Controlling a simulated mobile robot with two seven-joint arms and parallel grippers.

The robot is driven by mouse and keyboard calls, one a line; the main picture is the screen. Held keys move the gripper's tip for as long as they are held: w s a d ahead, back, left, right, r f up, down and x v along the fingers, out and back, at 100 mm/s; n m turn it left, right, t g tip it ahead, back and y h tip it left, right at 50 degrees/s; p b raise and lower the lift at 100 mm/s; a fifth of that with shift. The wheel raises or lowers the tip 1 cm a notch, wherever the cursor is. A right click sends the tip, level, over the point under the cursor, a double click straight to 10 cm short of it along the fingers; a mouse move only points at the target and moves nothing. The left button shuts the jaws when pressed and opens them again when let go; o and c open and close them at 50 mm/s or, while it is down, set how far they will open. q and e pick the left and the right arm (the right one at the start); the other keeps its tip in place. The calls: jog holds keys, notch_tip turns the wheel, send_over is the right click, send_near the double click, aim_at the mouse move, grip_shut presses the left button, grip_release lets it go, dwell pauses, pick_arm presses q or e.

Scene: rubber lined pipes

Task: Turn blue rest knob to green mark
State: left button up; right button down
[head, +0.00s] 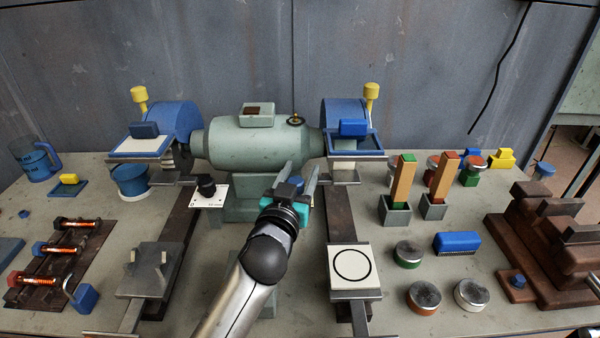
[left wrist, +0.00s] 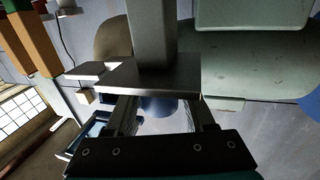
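The blue knob (head: 296,182) is at the front of the green grinder, just left of the right-hand tool rest. In the left wrist view the knob (left wrist: 158,106) is partly hidden behind a dark metal plate. My left gripper (head: 297,173) reaches it from the front. Its fingers stand apart on either side of the knob, and the wrist view shows gaps, so it looks open (left wrist: 160,116). I cannot tell whether either finger touches. I cannot make out a green mark; the gripper hides the area around the knob. My right gripper is not in view.
The green grinder (head: 240,147) stands behind. A black knob (head: 206,184) on a white plate is to the left. A metal plate (left wrist: 150,79) on a post lies close above the fingers in the wrist view. A circle-marked block (head: 352,278) is at front right.

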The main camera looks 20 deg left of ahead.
pick_arm(q)
jog(key=shift+o, duration=1)
jog(key=shift+s, duration=0.1)
jog(key=s, duration=1.5)
jog(key=shift+d, duration=0.15)
